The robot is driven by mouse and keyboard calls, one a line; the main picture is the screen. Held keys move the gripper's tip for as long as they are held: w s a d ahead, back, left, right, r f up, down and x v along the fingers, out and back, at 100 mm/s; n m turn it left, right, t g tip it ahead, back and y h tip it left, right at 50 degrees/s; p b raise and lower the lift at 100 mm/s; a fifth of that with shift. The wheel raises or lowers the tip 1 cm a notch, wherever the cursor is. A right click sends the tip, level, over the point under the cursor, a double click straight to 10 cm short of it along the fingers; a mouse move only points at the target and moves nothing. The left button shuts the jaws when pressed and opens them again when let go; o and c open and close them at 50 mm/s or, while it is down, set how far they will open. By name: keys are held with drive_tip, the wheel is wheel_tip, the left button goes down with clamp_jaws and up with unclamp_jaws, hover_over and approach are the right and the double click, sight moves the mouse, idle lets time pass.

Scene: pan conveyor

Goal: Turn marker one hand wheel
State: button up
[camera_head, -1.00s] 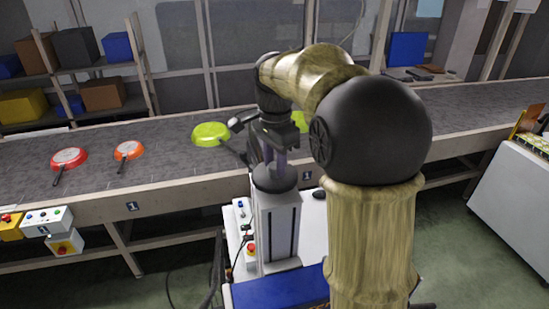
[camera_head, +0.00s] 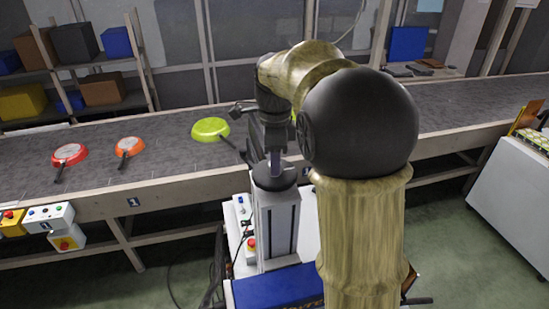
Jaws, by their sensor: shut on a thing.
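A dark round hand wheel (camera_head: 274,178) tops a grey upright column (camera_head: 275,225) in front of the conveyor. My gripper (camera_head: 275,168) points down at the wheel from above and is shut on its upper part. The fingertips are small and dark, so their exact grip on the wheel is hard to make out. A dark marker plate with a white 1 (camera_head: 133,202) is on the conveyor's front edge at the left. My arm hides the area just right of the wheel.
The conveyor (camera_head: 95,180) carries a red pan (camera_head: 69,153), an orange pan (camera_head: 129,146) and a green pan (camera_head: 210,128). Control boxes (camera_head: 48,217) hang at the left. A blue box (camera_head: 275,287) and a white panel with buttons (camera_head: 243,225) are near the column.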

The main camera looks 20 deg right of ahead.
drive_tip(key=shift+r, duration=0.15)
drive_tip(key=o, duration=1)
wheel_tip(320, 180, up, 17)
drive_tip(key=shift+r+b, duration=0.1)
drive_tip(key=shift+b, duration=0.4)
drive_tip(key=shift+w+a, duration=0.1)
drive_tip(key=shift+a, duration=0.05)
